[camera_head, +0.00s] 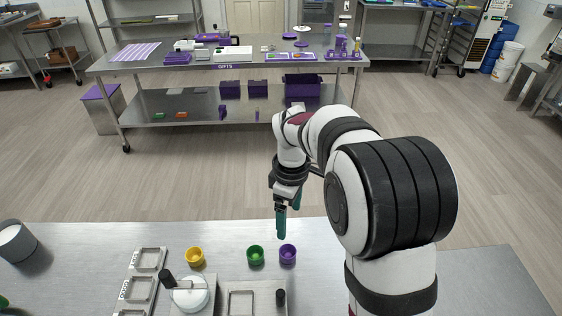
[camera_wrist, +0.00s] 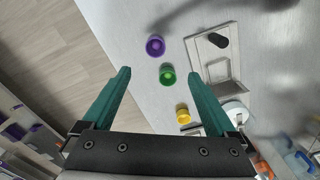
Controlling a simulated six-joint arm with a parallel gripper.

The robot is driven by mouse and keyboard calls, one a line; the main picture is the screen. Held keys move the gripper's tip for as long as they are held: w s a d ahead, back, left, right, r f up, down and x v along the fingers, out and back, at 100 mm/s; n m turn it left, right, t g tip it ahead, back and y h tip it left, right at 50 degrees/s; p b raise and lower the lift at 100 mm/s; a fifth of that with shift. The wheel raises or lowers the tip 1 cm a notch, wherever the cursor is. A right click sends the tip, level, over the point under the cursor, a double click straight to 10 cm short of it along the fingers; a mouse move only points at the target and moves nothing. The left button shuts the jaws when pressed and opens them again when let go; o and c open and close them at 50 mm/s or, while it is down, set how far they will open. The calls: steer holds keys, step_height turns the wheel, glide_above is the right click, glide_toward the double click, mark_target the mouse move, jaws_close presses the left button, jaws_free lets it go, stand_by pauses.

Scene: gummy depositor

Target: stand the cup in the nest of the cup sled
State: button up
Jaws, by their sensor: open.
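Three small cups stand in a row on the steel table: a yellow cup (camera_head: 195,257), a green cup (camera_head: 256,256) and a purple cup (camera_head: 288,254). The wrist view shows the purple cup (camera_wrist: 155,46), green cup (camera_wrist: 167,74) and yellow cup (camera_wrist: 183,115) from above. What looks like the cup sled (camera_head: 262,290) is a grey plate with a raised square frame and a black knob, in front of the green and purple cups. The sled also shows in the wrist view (camera_wrist: 203,47). My gripper (camera_head: 289,222) is open and empty, pointing down above the table's far edge.
A white round-topped device (camera_head: 190,293) with a black handle stands left of the sled. A plate with several square frames (camera_head: 140,285) lies farther left, and a grey-white cylinder (camera_head: 15,241) is at the far left. The table right of the purple cup looks clear.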

mark_target(288, 256)
steer(key=shift+n, duration=0.5)
steer(key=f, duration=1.1)
steer(key=w+f, duration=0.1)
steer(key=f, duration=0.4)
steer(key=shift+f, duration=0.35)
steer(key=c, duration=1.4)
steer(key=shift+r, duration=0.1)
step_height(288, 256, up, 4)
steer(key=shift+d+r, duration=0.1)
steer(key=shift+r, duration=0.05)
steer(key=s+d+r, duration=0.4)
steer(key=d+r, duration=0.2)
steer(key=d, duration=0.4)
steer(key=shift+s+d+r, duration=0.3)
steer(key=o, duration=0.7)
steer(key=shift+c, duration=0.2)
jaws_close()
